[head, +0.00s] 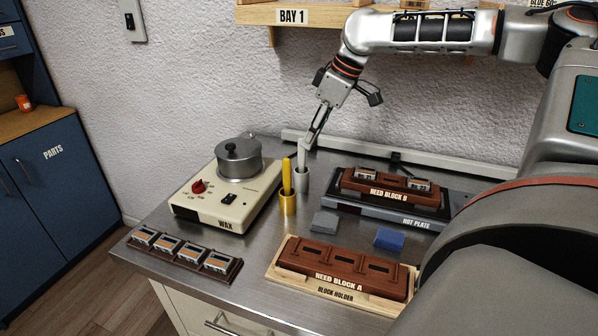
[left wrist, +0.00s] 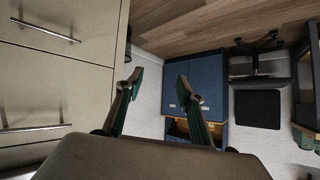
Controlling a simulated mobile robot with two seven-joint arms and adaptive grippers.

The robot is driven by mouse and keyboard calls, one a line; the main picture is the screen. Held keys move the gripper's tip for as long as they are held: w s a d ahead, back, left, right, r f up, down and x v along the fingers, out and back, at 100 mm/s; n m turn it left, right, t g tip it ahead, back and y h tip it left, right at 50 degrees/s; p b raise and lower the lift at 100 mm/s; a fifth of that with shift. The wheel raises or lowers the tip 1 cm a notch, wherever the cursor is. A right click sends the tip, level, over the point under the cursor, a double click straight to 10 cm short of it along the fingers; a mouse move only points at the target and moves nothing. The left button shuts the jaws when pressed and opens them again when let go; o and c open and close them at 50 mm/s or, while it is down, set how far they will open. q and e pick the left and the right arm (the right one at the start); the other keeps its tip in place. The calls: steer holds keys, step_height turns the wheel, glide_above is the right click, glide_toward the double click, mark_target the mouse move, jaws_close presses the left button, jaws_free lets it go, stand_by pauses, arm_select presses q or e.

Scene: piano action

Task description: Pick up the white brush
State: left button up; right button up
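The white brush (head: 302,160) stands upright in a light grey cup (head: 301,183) on the metal bench, behind a yellow brush (head: 287,176) in a yellow cup (head: 288,204). My right gripper (head: 309,146) points down at the top of the white brush, its fingers overlapping the brush's upper end. The fingers show nearly edge-on, so I cannot tell whether they are closed on it. My left gripper (left wrist: 158,98) is open and empty in the left wrist view, its fingers well apart, with floor and cabinets beyond. It is outside the head view.
A wax pot (head: 239,160) on its heater stands left of the cups. Reed block B (head: 388,190) on the hot plate and reed block A (head: 345,268) in its holder are to the right. A grey block (head: 325,222) and a blue block (head: 389,239) lie between. A shelf hangs above.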

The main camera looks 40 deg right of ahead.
mark_target(302, 166)
steer(key=b+x, duration=0.2)
steer(key=x, duration=0.5)
steer(key=shift+s+f, duration=0.1)
steer(key=shift+f, duration=0.4)
steer(key=shift+r, duration=0.15)
jaws_close()
arm_select(q)
steer(key=shift+w+a+f, duration=0.35)
steer(key=shift+a+f, duration=0.05)
steer(key=shift+f, duration=0.15)
